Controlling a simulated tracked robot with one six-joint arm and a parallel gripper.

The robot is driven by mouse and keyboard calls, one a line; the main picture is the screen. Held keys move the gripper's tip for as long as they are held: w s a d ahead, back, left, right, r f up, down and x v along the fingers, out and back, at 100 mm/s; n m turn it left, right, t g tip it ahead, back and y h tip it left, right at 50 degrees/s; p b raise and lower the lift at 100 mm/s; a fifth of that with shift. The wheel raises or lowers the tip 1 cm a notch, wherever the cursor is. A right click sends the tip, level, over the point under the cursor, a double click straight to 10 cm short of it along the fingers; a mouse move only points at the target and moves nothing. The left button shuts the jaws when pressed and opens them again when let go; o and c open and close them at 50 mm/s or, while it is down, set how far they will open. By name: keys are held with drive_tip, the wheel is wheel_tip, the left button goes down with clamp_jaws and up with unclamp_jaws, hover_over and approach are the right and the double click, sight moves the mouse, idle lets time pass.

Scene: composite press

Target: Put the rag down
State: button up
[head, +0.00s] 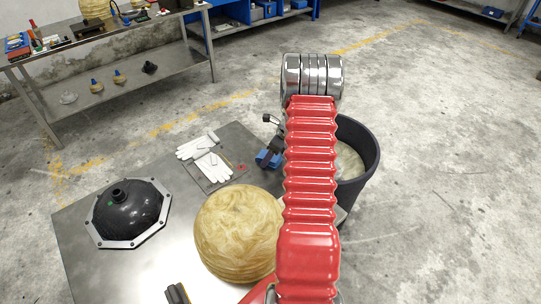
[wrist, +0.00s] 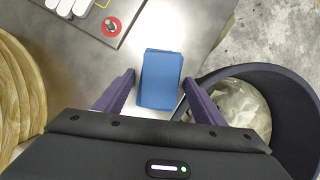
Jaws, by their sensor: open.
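The rag is a blue folded rectangle (wrist: 161,82). In the wrist view it lies between the two dark fingers of my gripper (wrist: 159,78), over the grey metal table top (wrist: 190,15). My gripper is open, with a narrow gap beside the rag on each side. In the head view a blue patch of the rag (head: 266,159) shows at the right part of the table, just below my gripper (head: 272,144). My red arm hides part of that area. The rag looks flat on the table, though its underside is hidden.
A dark bin (head: 367,158) with pale contents stands right of the table. A yellowish layered dome (head: 238,235) sits left of the rag. White gloves (head: 204,152) lie on a grey mat behind it. A black dome with a metal flange (head: 128,212) stands further left.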

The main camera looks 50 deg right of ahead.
drive_tip(key=shift+r, duration=0.15)
drive_tip(key=v, duration=1.2)
idle(0.6)
drive_tip(key=a+r+n, duration=0.8)
drive_tip(key=a+r, duration=0.1)
drive_tip(key=a, duration=0.4)
drive_tip(key=a+r+n, duration=0.7)
drive_tip(key=a+r, duration=0.2)
drive_tip(key=a, duration=0.4)
drive_tip(key=s+a+r+n, duration=0.2)
drive_tip(key=s+a+n, duration=0.6)
drive_tip(key=a+n, duration=0.1)
drive_tip(key=s+a+r+n+t+h, duration=0.1)
drive_tip(key=s+a+r+n, duration=0.2)
drive_tip(key=s+a+n, duration=0.5)
drive_tip(key=shift+s+a+n, duration=0.2)
drive_tip(key=shift+a+n, duration=0.2)
drive_tip(key=shift+a, duration=0.4)
